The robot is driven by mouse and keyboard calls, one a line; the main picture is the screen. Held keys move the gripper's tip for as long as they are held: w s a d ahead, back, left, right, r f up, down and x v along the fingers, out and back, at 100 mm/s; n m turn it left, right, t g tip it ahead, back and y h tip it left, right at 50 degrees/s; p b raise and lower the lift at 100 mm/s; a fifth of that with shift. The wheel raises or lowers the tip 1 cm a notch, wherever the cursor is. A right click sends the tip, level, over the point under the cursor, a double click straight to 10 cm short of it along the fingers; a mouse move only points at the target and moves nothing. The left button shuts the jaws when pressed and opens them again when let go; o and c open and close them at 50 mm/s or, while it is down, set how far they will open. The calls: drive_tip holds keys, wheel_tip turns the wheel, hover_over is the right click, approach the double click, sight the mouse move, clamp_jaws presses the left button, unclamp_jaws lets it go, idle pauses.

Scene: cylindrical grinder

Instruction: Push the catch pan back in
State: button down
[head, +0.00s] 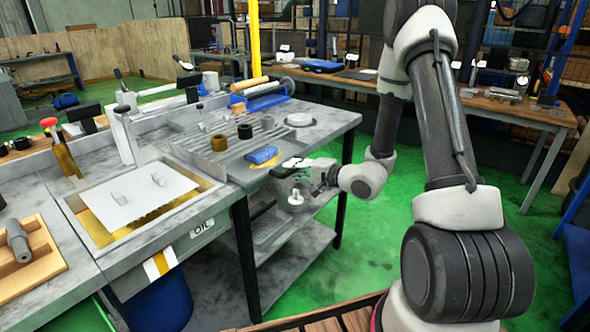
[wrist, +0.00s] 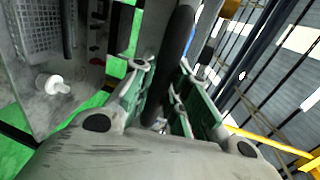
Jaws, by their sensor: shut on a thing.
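My gripper (head: 284,172) is at the front edge of the grey bench, near its right corner, beside the blue sponge. In the wrist view my gripper (wrist: 163,75) has its two fingers closed on either side of a dark bar (wrist: 180,40). What the bar belongs to is unclear. A grey front panel with an OIL label (head: 203,227) is on the bench's front, left of my gripper, with a yellow-and-white striped piece (head: 160,264). Above it a shallow yellowish pan (head: 90,226) holds a pale sheet. I cannot tell for sure which part is the catch pan.
A blue sponge (head: 262,155) lies on the bench by its front edge. A white bottle (head: 295,198) stands on the lower shelf and also shows in the wrist view (wrist: 53,84). A black bench leg (head: 338,205) is right of my gripper. Green floor (head: 375,235) is open there.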

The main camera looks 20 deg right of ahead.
drive_tip(key=shift+r+x, duration=0.2)
drive_tip(key=shift+x, duration=0.85)
drive_tip(key=shift+r+x, duration=0.2)
drive_tip(key=shift+x, duration=0.85)
drive_tip(key=c, duration=1.4)
unclamp_jaws()
drive_tip(key=shift+w, duration=0.1)
drive_tip(key=shift+o, duration=0.2)
drive_tip(key=v, duration=1.2)
